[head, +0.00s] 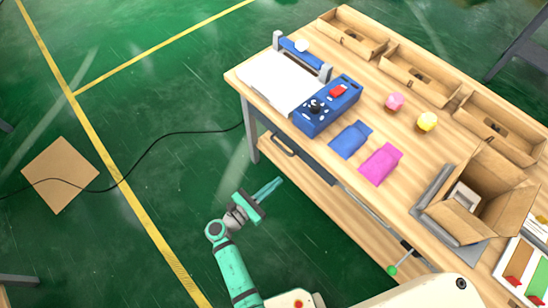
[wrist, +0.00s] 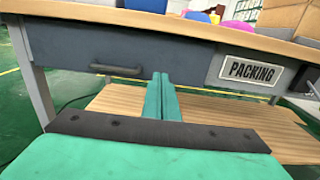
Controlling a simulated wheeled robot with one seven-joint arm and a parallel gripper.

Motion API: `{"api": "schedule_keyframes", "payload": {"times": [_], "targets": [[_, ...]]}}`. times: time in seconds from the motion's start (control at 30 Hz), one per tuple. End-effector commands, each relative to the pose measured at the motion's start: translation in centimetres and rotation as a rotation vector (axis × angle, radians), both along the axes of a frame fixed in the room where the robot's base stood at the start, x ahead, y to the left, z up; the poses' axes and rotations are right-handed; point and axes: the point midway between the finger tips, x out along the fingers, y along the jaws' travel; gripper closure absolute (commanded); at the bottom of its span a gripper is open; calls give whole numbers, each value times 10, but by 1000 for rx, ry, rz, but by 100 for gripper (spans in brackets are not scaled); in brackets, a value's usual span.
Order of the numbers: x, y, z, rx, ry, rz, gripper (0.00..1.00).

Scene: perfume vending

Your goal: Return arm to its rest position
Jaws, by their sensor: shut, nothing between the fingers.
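My gripper (head: 270,190) is teal and sits at the end of my teal arm, low in front of the packing table (head: 310,122) in the head view. Its two fingers are shut against each other with nothing between them. In the wrist view the closed fingers (wrist: 161,95) point toward the table's drawer front (wrist: 120,55) and the lower wooden shelf. The gripper looks apart from the table.
On the table are a blue control box (head: 328,105), blue pouch (head: 350,140), magenta pouch (head: 380,164), pink item (head: 394,102), yellow item (head: 427,121) and an open carton (head: 470,220). A black cable (head: 155,145) crosses the floor. Green floor left is mostly clear.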

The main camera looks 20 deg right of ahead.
Motion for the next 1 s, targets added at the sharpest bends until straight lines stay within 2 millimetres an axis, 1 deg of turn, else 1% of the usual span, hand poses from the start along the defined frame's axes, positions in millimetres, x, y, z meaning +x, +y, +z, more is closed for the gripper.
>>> {"api": "schedule_keyframes", "payload": {"times": [0.27,0.37,0.47,0.5,0.57,0.6,0.73,0.8,0.87,0.93,1.0], "targets": [[-2,0,-2,10,-2,0,100],[-11,2,-15,78,-17,12,100],[-29,12,-42,229,-59,44,100],[-39,19,-55,313,-85,60,100],[-55,32,-74,447,-132,78,100],[-65,42,-84,541,-168,90,100],[-100,75,-107,834,-297,105,100],[-118,93,-112,990,-374,101,100],[-133,107,-112,1119,-445,91,100],[-150,121,-107,1265,-531,71,100],[-166,133,-97,1407,-624,45,100]]}}
